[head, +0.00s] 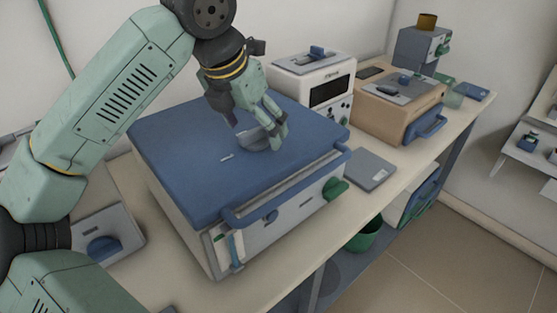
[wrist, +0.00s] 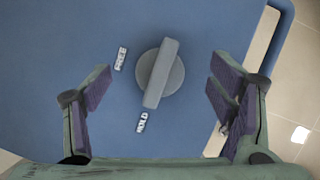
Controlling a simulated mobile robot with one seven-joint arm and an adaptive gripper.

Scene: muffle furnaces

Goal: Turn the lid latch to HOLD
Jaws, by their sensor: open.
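The lid latch is a round grey knob with a raised bar across it, on the blue lid (head: 180,150) of the front furnace. In the wrist view the latch (wrist: 160,77) sits between the fingers, with a gap on each side. The lower end of its bar points towards the HOLD label (wrist: 142,122). The FREE label (wrist: 120,59) lies to its upper left, off the bar's line. My gripper (head: 262,136) is open and empty above the latch, which its fingers partly hide in the head view.
The furnace has a blue front handle (head: 290,190) and a green knob (head: 335,188). A white device (head: 312,80) and a tan device (head: 395,112) stand behind it on the bench. A grey flat plate (head: 370,168) lies to its right.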

